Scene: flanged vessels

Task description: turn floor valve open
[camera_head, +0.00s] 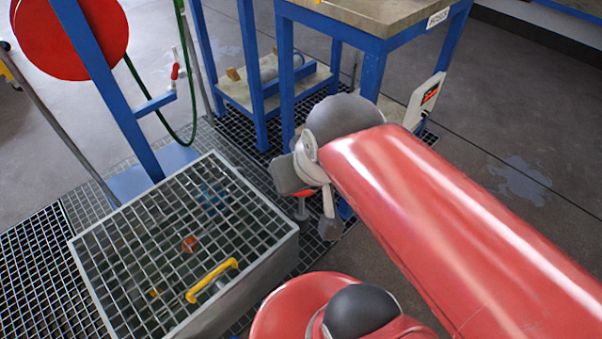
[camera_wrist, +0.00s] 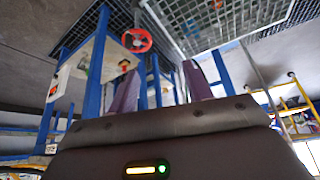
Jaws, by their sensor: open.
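A red ring-shaped handwheel, the floor valve (camera_wrist: 137,40), shows in the wrist view above the left fingertip, near the blue table legs and the floor grating. My gripper (camera_wrist: 160,72) is open and empty, with its two fingers apart. The wheel lies beyond the fingers and I see no contact. In the head view my red arm reaches down beside the blue table, and its wrist parts cover the area around the valve. I cannot clearly make out the wheel there. Whether the valve is open or closed cannot be told.
A grate-topped box (camera_head: 275,251) with a yellow handle (camera_head: 212,281) stands left of my arm. A blue-legged table (camera_head: 370,45) stands behind my wrist. A red hose reel (camera_head: 70,35) on a blue post is at the far left. Open floor (camera_head: 530,120) lies right.

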